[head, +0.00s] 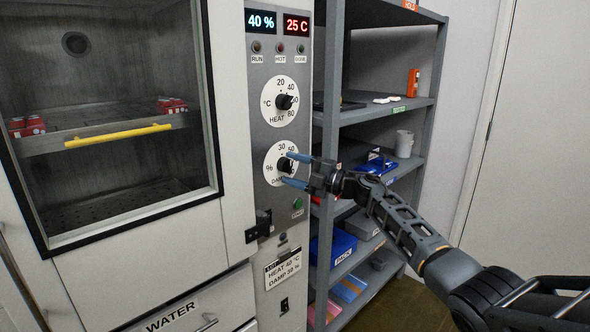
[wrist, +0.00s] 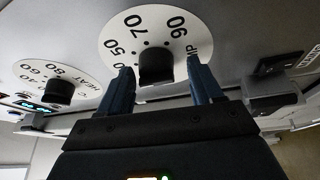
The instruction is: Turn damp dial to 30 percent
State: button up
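The damp dial (head: 271,178) is a white disc with a black knob on the grey control panel, below the heat dial. Its 30 and % marks show in the head view. In the wrist view the dial (wrist: 196,41) shows 50, 70 and 90, with the black knob (wrist: 156,65) near the middle. My gripper (head: 291,169) is open in front of the dial, one blue finger above and one below the knob. In the wrist view the fingers (wrist: 162,80) flank the knob with gaps; how deep they reach is unclear. The pointer is hard to read.
The heat dial (head: 273,104) sits just above. A card (head: 283,271) reads heat 40 °C, damp 30 %. A black latch (head: 259,226) sticks out below left. Grey shelves (head: 385,116) stand right of the panel.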

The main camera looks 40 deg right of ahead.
jog(key=shift+d+r, duration=0.1)
jog(key=shift+d, duration=0.05)
jog(key=shift+s+d, duration=0.1)
jog(key=shift+s, duration=0.15)
jog(key=shift+b+v, duration=0.3)
jog(key=shift+v, duration=3.3)
